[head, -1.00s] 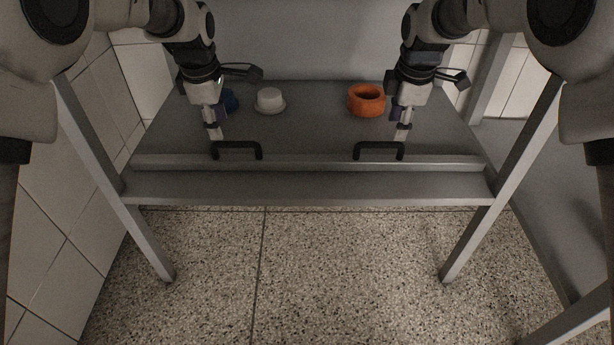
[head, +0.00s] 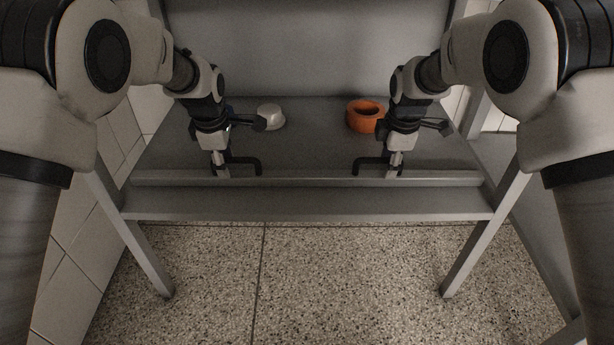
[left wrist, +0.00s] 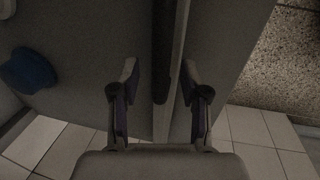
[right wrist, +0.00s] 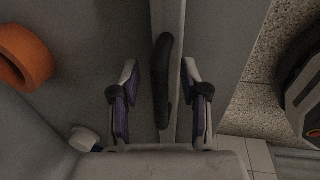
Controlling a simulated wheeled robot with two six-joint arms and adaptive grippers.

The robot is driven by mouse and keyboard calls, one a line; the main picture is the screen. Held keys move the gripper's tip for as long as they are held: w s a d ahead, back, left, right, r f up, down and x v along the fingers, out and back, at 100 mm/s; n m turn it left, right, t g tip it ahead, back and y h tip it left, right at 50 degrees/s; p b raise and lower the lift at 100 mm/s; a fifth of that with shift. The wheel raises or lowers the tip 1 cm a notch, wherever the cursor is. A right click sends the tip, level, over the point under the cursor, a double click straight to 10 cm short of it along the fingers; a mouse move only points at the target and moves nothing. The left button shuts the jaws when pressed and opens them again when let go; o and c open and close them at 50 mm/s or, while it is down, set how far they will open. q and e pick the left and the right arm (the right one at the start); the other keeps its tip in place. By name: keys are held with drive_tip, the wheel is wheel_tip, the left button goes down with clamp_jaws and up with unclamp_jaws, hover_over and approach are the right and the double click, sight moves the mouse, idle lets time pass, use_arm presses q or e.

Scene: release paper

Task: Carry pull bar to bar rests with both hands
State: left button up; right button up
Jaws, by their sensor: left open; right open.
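The pull bar (head: 310,181) is a long grey bar lying along the front of the grey table, with two black handles. My left gripper (head: 220,171) is open, low over the left handle (head: 247,162). In the left wrist view its fingers (left wrist: 160,82) stand on either side of the handle (left wrist: 162,50) and bar. My right gripper (head: 393,171) is open, low over the right handle (head: 366,162). In the right wrist view its fingers (right wrist: 160,80) stand on either side of that handle (right wrist: 163,85). I cannot make out the bar rests.
An orange ring (head: 361,118) and a white round object (head: 270,117) stand on the table (head: 310,145) behind the bar. A blue object (left wrist: 28,71) shows in the left wrist view. A wall rises behind the table; the speckled floor in front is clear.

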use_arm(q)
clamp_jaws()
use_arm(e)
clamp_jaws()
use_arm(q)
drive_tip(key=shift+r, duration=0.1)
use_arm(e)
drive_tip(key=shift+r, duration=0.1)
